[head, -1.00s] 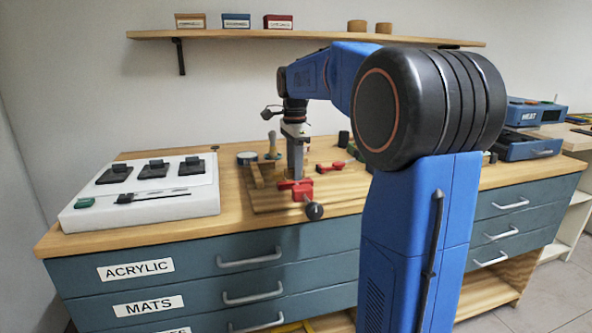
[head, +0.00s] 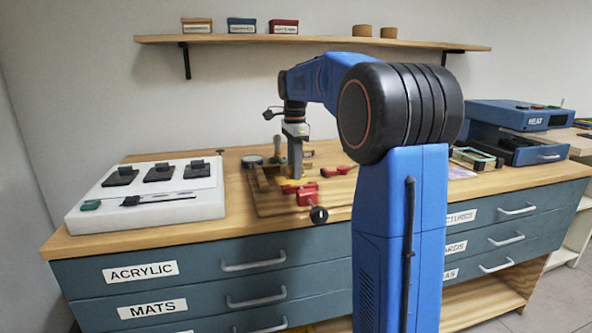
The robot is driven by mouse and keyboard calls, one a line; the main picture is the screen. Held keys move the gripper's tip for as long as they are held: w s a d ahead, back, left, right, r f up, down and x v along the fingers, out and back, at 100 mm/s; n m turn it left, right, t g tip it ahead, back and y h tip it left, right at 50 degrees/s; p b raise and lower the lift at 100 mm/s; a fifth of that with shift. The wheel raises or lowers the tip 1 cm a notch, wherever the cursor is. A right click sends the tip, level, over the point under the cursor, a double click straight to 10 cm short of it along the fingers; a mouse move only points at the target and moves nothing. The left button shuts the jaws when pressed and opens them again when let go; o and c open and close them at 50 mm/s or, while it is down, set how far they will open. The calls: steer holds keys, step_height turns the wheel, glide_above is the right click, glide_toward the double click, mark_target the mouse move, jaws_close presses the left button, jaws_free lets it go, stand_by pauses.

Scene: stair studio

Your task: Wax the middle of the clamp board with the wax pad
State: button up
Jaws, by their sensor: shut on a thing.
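The clamp board (head: 268,207) is a wooden board lying on the worktop, with a red clamp (head: 307,194) at its front and another red clamp (head: 337,170) further right. My gripper (head: 295,172) points down over the board, just behind the front clamp. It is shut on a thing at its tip. A small yellow patch (head: 289,183) shows right under the fingers; it looks like the wax pad, but is too small to be sure. I cannot tell whether it touches the board.
A white stand with several black pads (head: 150,205) is at the left of the bench. A handled tool (head: 278,148) and a round tin (head: 251,160) stand behind the board. A blue heat machine (head: 515,115) is at the right. A shelf (head: 330,40) hangs above.

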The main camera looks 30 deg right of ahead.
steer(key=shift+w+d, duration=0.2)
steer(key=shift+w, duration=0.6)
steer(key=shift+s+a, duration=0.35)
steer(key=shift+s, duration=0.85)
steer(key=shift+s+a, duration=0.35)
steer(key=shift+s, duration=0.9)
steer(key=shift+s+a, duration=0.35)
steer(key=shift+s, duration=0.85)
steer(key=shift+r, duration=2.95)
steer(key=shift+r, duration=0.1)
step_height(320, 180, up, 3)
steer(key=shift+f, duration=0.1)
